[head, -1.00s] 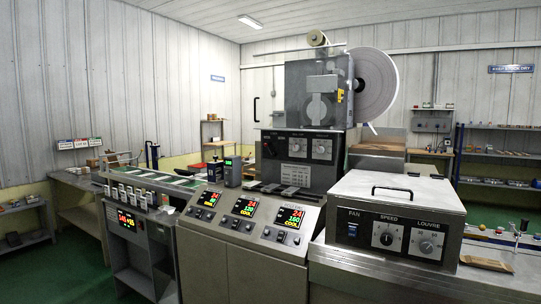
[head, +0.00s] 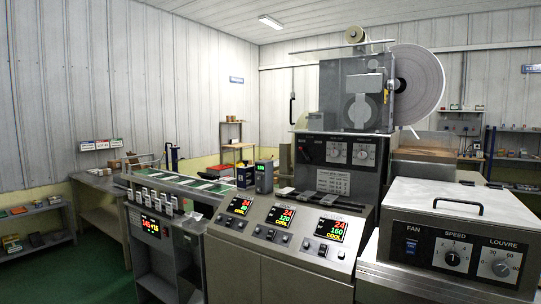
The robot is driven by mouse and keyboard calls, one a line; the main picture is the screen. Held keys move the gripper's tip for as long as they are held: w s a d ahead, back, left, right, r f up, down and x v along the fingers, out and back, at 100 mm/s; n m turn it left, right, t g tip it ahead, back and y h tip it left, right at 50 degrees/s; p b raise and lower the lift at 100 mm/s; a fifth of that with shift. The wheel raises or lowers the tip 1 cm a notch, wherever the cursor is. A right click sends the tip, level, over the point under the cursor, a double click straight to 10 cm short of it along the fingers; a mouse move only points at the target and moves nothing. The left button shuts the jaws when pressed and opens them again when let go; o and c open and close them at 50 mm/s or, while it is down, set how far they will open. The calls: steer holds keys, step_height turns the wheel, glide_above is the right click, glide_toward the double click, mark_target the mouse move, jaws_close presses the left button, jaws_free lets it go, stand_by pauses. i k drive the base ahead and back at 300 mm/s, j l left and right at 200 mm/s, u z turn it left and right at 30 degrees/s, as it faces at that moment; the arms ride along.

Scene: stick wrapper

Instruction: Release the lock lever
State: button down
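The wrapping machine (head: 347,95) stands right of centre, with a large white film reel (head: 421,85) on its right side. Its upper black panel (head: 338,153) has dials and a small dark lever-like part with some red (head: 303,152) at the left. A row of pale lever-like handles (head: 152,199) lines the low unit at the left. I cannot tell which part is the lock lever. My gripper is not in view.
A sloped console (head: 280,228) with lit displays fronts the machine. A metal box (head: 455,215) with a top handle stands at near right. A conveyor (head: 205,186) runs at left. Green floor (head: 95,260) is open at lower left.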

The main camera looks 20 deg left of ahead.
mark_target(309, 160)
steer(key=i+j+u, duration=0.1)
steer(key=j, duration=0.3)
steer(key=j+u, duration=0.1)
steer(key=j, duration=0.35)
steer(key=i+j+u, duration=0.1)
steer(key=j, duration=0.3)
steer(key=i+j+u, duration=0.1)
steer(key=j, duration=0.3)
steer(key=i+j+u, duration=0.1)
steer(key=i+j, duration=0.15)
steer(key=i+j+u, duration=0.1)
steer(key=j, duration=0.4)
